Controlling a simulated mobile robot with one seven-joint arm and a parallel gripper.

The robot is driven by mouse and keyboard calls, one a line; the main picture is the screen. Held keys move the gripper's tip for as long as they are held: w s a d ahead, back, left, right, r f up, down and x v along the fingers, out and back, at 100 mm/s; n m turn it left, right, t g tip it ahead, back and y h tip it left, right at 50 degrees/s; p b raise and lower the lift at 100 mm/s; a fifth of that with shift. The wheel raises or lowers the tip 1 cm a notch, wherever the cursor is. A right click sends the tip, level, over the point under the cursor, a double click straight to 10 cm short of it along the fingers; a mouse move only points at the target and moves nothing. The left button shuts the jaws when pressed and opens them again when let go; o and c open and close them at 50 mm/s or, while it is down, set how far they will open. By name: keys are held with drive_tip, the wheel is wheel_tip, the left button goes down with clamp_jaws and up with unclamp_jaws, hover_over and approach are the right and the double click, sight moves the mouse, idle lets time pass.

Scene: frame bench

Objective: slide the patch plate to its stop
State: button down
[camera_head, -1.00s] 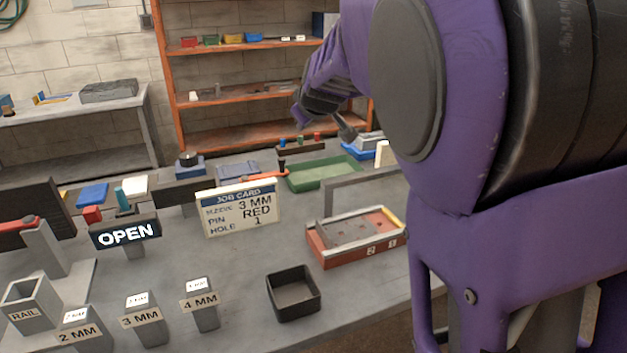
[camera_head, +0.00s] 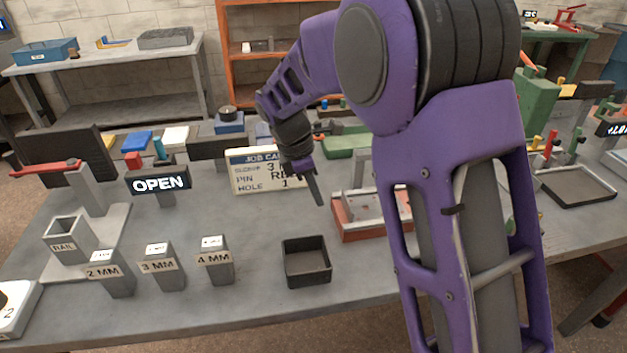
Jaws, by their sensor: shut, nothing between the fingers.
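A red fixture (camera_head: 362,234) with a pale rim stands on the bench right of centre. A grey plate, probably the patch plate (camera_head: 362,207), lies in it. My arm hides the fixture's right end, so I cannot see the stop or whether the plate touches it. My gripper (camera_head: 318,201) is shut and empty, pointing down in front of the job card (camera_head: 247,172), left of the fixture. It looks apart from the plate.
An empty black tray (camera_head: 306,279) stands in front of the fixture. Blocks marked 2 MM (camera_head: 114,285), 3 MM (camera_head: 163,277) and 4 MM (camera_head: 216,271) stand to its left. An OPEN sign (camera_head: 159,184) and a RAIL holder (camera_head: 66,243) are further left. Bare bench lies between sign and blocks.

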sight(343, 213)
drive_tip(key=x, duration=0.4)
drive_tip(key=d, duration=0.2)
drive_tip(key=shift+w+d+r, duration=0.3)
drive_tip(key=shift+w, duration=0.1)
drive_tip(key=shift+w+d, duration=0.15)
drive_tip(key=shift+d, duration=0.45)
